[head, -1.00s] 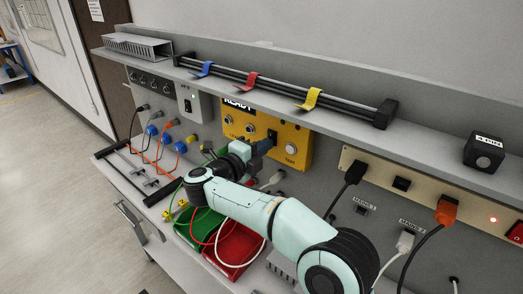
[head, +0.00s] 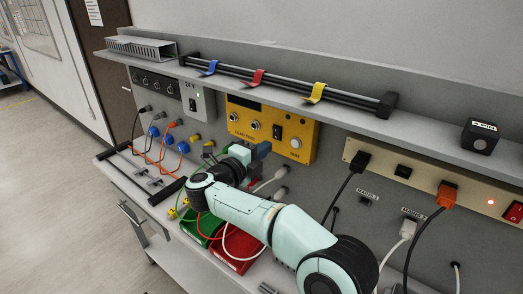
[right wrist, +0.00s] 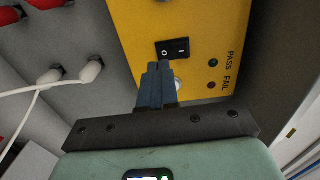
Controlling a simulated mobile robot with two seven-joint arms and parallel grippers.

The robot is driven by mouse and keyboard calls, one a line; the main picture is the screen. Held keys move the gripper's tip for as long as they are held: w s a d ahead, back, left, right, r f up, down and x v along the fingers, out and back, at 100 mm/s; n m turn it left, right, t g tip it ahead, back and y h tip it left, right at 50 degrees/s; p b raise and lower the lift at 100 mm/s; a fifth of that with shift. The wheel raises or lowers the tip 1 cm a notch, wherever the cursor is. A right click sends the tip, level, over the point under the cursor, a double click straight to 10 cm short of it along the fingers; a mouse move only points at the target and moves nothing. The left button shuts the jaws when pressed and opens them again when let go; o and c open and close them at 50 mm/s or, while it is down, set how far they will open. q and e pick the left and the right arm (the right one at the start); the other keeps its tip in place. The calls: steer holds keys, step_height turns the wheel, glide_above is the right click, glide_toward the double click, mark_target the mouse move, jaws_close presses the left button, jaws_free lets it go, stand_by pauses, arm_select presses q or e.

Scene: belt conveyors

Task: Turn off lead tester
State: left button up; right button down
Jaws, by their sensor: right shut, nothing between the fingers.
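The lead tester is a yellow box (head: 304,145) on the back panel, marked LEAD TEST, with two round sockets and a white TEST button (head: 295,142). Its display window (head: 243,103) is dark, partly hidden by the shelf. Its black rocker switch (head: 278,132) shows in the head view and also in the right wrist view (right wrist: 172,48), with O and I marks. PASS and FAIL lamps look unlit. My right gripper (head: 264,149) is shut and empty. Its blue fingertips (right wrist: 157,68) are just by the switch; contact cannot be told. My left gripper is out of view.
A shelf (head: 345,112) with blue, red and yellow clips on a rail overhangs the tester. Green and red trays (head: 238,262) lie below my right arm. Plugged cables hang from the cream socket strip (head: 400,175) at right and the sockets at left.

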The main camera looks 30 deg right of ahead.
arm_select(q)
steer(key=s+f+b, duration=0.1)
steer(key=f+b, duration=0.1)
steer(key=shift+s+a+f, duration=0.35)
arm_select(e)
steer(key=f+v, duration=0.1)
steer(key=v, duration=0.9)
steer(key=shift+a+f, duration=0.3)
steer(key=shift+f, duration=0.05)
